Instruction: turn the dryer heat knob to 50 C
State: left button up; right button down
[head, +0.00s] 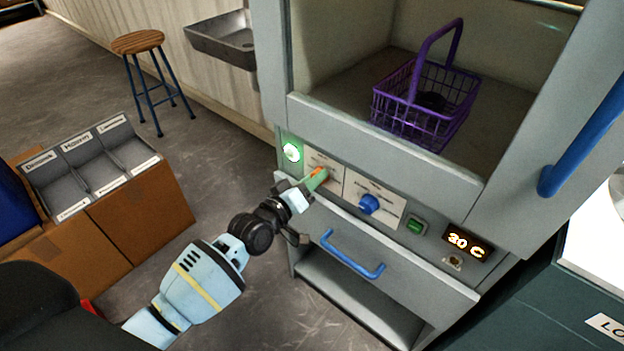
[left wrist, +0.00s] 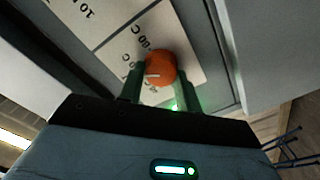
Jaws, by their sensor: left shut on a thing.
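The dryer (head: 400,165) has a control panel below its open chamber. An orange knob (left wrist: 160,68) on a white label plate (left wrist: 118,45) carries a short pale pointer mark; the label shows upside down, with temperature marks partly hidden. My left gripper (head: 316,180) reaches the panel from the left, its green fingers shut on the orange knob, one on each side. In the head view the knob is mostly covered by the fingers. The lit display (head: 466,245) at the panel's right appears to read 20 C. My right gripper is not in view.
A blue knob (head: 369,203) and a green button (head: 416,226) sit right of the gripper; a green lamp (head: 291,152) glows to its left. A blue drawer handle (head: 350,262) juts out below. A purple basket (head: 425,100) stands in the chamber. A blue door handle (head: 590,140) projects at right.

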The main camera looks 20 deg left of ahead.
pick_arm(q)
jog(key=o, duration=1)
jog(key=shift+s, duration=0.1)
jog(key=v, duration=0.7)
jog(key=shift+s+a+p, duration=0.2)
jog(key=shift+s+p, duration=0.1)
jog(key=shift+p, duration=0.05)
